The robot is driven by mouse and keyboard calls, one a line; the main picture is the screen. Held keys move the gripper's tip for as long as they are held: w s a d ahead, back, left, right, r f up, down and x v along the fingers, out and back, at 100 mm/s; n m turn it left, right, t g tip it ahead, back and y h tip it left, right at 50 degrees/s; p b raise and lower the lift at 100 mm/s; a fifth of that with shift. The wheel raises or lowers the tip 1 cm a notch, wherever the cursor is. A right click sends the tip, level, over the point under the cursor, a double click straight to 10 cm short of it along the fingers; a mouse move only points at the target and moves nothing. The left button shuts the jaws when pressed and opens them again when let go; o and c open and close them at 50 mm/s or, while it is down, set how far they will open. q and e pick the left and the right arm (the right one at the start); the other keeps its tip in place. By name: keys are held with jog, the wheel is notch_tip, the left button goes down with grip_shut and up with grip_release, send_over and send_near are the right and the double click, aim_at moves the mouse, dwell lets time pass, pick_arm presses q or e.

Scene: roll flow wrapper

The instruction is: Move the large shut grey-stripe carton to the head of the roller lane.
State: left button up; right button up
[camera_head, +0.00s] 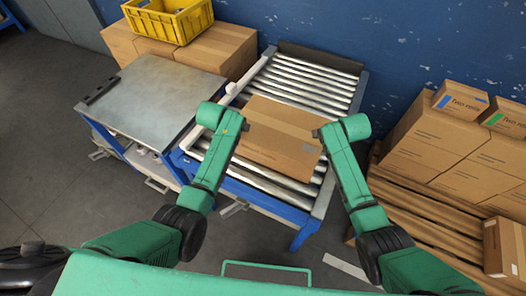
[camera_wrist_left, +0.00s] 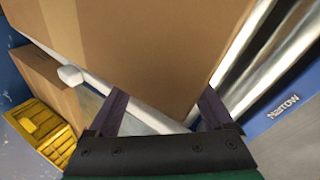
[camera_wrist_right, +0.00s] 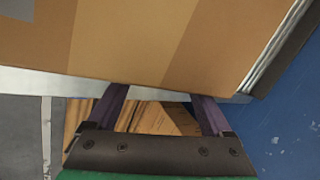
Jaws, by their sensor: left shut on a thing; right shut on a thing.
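A large shut brown carton (camera_head: 282,138) is over the near half of the roller lane (camera_head: 306,79), slightly tilted in the head view. I cannot tell whether it rests on the rollers or hangs just above. My left gripper (camera_head: 243,126) is shut on its left side and my right gripper (camera_head: 318,133) on its right side. The carton fills the upper part of the left wrist view (camera_wrist_left: 150,45) and the right wrist view (camera_wrist_right: 140,40), where a greyish patch shows on it. The fingertips are partly hidden by the carton.
A grey-topped table (camera_head: 155,98) stands left of the lane. Behind it are cartons (camera_head: 215,50) with a yellow crate (camera_head: 170,22). At right, a pallet (camera_head: 420,215) bears stacked cartons (camera_head: 470,165). A blue wall (camera_head: 340,25) closes the back. The far rollers are bare.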

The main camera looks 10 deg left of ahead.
pick_arm(q)
jog(key=shift+w+d+r, duration=0.1)
jog(key=shift+d+r, duration=0.1)
pick_arm(e)
jog(key=shift+a+r, duration=0.15)
jog(key=shift+a, duration=0.1)
pick_arm(q)
jog(key=o, duration=0.4)
jog(key=shift+a, duration=0.5)
pick_arm(e)
jog(key=shift+d, duration=0.45)
pick_arm(q)
jog(key=shift+a, duration=0.3)
pick_arm(e)
jog(key=shift+d+r, duration=0.1)
jog(key=shift+d, duration=0.2)
pick_arm(q)
jog(key=shift+a, duration=0.1)
pick_arm(e)
jog(key=o, duration=0.4)
jog(key=shift+d, duration=0.15)
jog(key=shift+s+r, duration=0.15)
pick_arm(q)
jog(key=v, duration=1.2)
pick_arm(e)
jog(key=v, duration=1.1)
jog(key=shift+s+r, duration=0.15)
jog(key=shift+r, duration=0.15)
